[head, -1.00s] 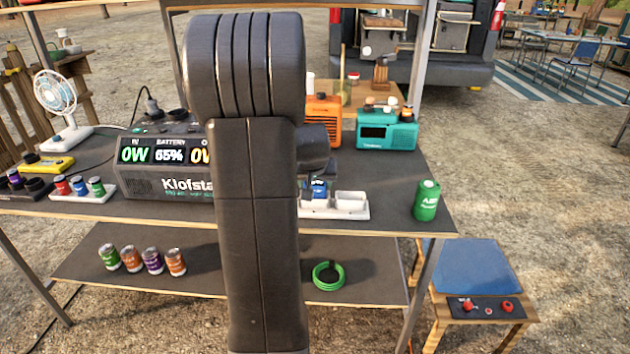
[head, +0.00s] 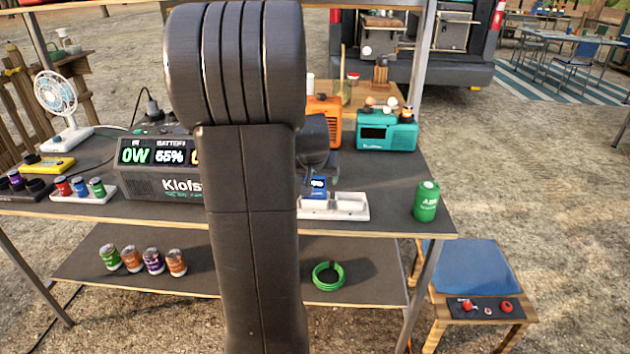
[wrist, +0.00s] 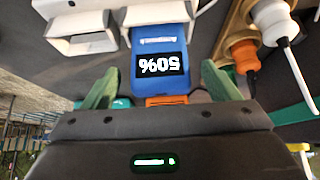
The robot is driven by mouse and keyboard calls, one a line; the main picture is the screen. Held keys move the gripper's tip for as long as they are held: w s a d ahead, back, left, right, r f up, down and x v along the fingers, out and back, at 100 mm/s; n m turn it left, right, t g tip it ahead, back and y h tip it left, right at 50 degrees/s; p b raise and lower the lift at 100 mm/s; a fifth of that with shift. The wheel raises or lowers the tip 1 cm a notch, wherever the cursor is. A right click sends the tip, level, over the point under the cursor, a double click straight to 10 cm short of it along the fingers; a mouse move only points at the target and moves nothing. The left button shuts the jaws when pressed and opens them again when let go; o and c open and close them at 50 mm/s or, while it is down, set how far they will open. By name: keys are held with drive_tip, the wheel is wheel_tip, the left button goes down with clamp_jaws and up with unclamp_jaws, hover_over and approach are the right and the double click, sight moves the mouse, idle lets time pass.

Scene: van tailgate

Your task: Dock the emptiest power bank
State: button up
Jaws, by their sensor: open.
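A blue power bank (wrist: 160,48) lies between the fingers of my gripper (wrist: 160,86) in the wrist view. Its lit display is upside down there and seems to read 50%. In the head view the bank (head: 317,186) is at the left part of the dock (head: 345,205), and my arm hides much of the gripper.
A power station (head: 155,178) showing 65% stands left of my arm. A green canister (head: 426,201) stands right of the dock, and a teal radio (head: 387,135) behind it. A white tray (head: 85,196) holds small coloured cylinders. Several cans (head: 153,260) stand on the lower shelf.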

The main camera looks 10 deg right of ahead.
drive_tip(key=p+v, duration=0.1)
drive_tip(key=v, duration=0.9)
drive_tip(key=b+x, duration=0.2)
drive_tip(key=x, duration=1.2)
drive_tip(key=shift+s+f, duration=0.1)
drive_tip(key=shift+r+p, duration=0.85)
drive_tip(key=shift+r, duration=0.2)
drive_tip(key=shift+f, duration=0.15)
